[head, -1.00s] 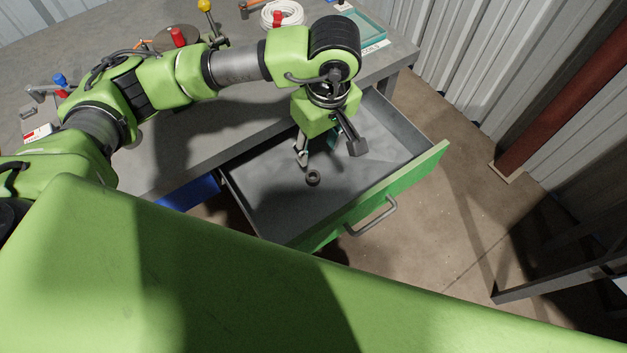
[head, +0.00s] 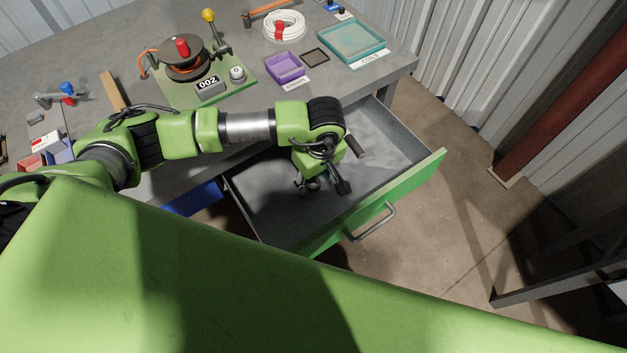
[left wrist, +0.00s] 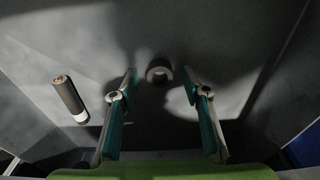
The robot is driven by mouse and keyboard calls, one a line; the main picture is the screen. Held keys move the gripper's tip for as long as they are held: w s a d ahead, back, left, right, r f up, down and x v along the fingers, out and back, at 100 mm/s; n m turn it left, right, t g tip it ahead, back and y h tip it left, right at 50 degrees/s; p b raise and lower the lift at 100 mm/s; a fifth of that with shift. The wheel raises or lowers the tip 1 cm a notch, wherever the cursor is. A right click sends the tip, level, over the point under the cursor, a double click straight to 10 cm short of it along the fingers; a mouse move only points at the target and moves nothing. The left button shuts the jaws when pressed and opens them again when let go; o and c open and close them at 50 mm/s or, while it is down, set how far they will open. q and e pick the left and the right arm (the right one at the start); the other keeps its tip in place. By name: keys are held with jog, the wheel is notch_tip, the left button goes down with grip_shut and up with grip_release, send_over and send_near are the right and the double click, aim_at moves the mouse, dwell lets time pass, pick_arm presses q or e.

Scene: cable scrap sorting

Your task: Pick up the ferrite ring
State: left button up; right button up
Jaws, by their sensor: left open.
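The ferrite ring (head: 313,184) is a small dark grey ring on the floor of the open drawer (head: 270,208). In the head view it is partly hidden by my left gripper (head: 321,187). My left gripper is open and points down into the drawer above the ring. In the left wrist view the ring (left wrist: 150,75) shows between and slightly beyond the two teal-padded fingertips (left wrist: 159,72). A gap shows on each side of it. I cannot tell the exact height of the fingertips over the drawer floor. My right gripper is not in view.
A dark cable piece with a copper end (left wrist: 69,97) lies in the drawer beside the gripper; it shows in the head view (head: 355,147). Drawer walls and the green front (head: 410,182) surround the space. Purple (head: 285,67) and teal (head: 351,40) trays stand on the bench.

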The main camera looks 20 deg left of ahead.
pick_arm(q)
jog(key=shift+f, duration=0.45)
jog(key=c, duration=1.1)
jog(key=shift+r, duration=0.1)
